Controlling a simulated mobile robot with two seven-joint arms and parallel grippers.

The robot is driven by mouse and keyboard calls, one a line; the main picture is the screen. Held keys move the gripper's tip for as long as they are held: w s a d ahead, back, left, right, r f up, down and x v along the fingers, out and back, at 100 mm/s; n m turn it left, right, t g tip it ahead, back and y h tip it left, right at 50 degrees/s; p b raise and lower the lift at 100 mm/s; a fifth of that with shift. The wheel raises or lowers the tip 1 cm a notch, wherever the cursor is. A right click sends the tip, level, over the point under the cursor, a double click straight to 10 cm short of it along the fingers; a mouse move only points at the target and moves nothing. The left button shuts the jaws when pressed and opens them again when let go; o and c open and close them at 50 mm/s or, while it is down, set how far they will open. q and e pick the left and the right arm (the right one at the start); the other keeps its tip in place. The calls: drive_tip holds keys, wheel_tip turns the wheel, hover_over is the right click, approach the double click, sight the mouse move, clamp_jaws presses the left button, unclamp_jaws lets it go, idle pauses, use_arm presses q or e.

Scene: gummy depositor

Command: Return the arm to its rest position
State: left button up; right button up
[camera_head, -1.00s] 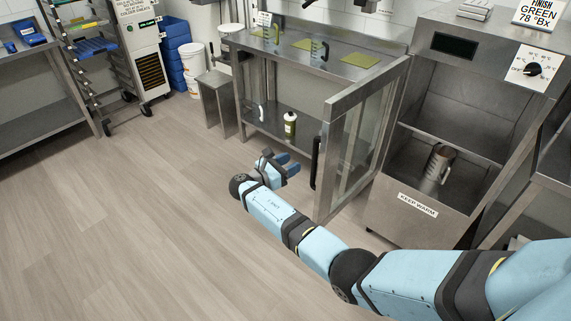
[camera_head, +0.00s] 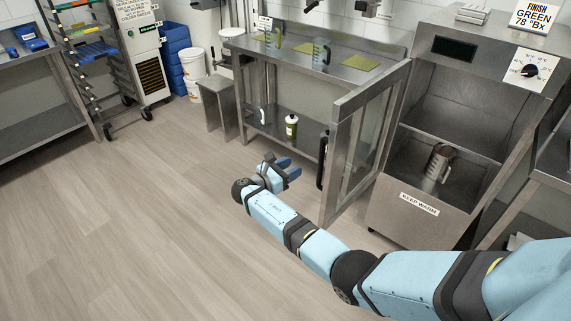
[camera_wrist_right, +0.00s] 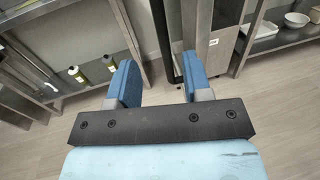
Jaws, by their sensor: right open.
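My right arm reaches in from the lower right of the head view. Its gripper (camera_head: 289,171) is open and empty, over the floor in front of the steel bench and left of the open glass door (camera_head: 356,155). In the right wrist view its two blue fingers (camera_wrist_right: 157,82) stand apart with nothing between them. My left gripper is not in view.
A dark green bottle (camera_head: 291,127) stands on the lower shelf of the steel bench (camera_head: 300,68). The keep-warm cabinet (camera_head: 402,217) holds a metal jug (camera_head: 438,164) to the right of the door. Open floor (camera_head: 130,220) lies to the left.

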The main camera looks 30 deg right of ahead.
drive_tip(key=s+a+f+m+t+y+p, duration=0.2)
drive_tip(key=s+a+f+y+p, duration=0.1)
drive_tip(key=s+f+y, duration=0.5)
drive_tip(key=s+a+f+m+t+y+p, duration=0.25)
drive_tip(key=s+f, duration=0.35)
drive_tip(key=s, duration=0.4)
drive_tip(key=s+a+r+m+t+y+p, duration=0.1)
drive_tip(key=s+a+r+m+y+p, duration=0.1)
drive_tip(key=s, duration=0.4)
drive_tip(key=s+a+r+m+t+y+p, duration=0.1)
drive_tip(key=s+a+r+m+y, duration=0.3)
drive_tip(key=s+r+m+y, duration=0.1)
drive_tip(key=s+a+r+m+t+y+p, duration=0.1)
drive_tip(key=s+a+r+m+y+p, duration=0.1)
drive_tip(key=s+r+m, duration=0.3)
drive_tip(key=s+a+r+y, duration=0.1)
drive_tip(key=s, duration=0.2)
drive_tip(key=shift+s+a+r+t+p, duration=0.3)
drive_tip(key=shift+s+a+t+p, duration=0.05)
drive_tip(key=shift+a, duration=0.05)
drive_tip(key=shift+d+y, duration=0.1)
drive_tip(key=shift+y, duration=0.15)
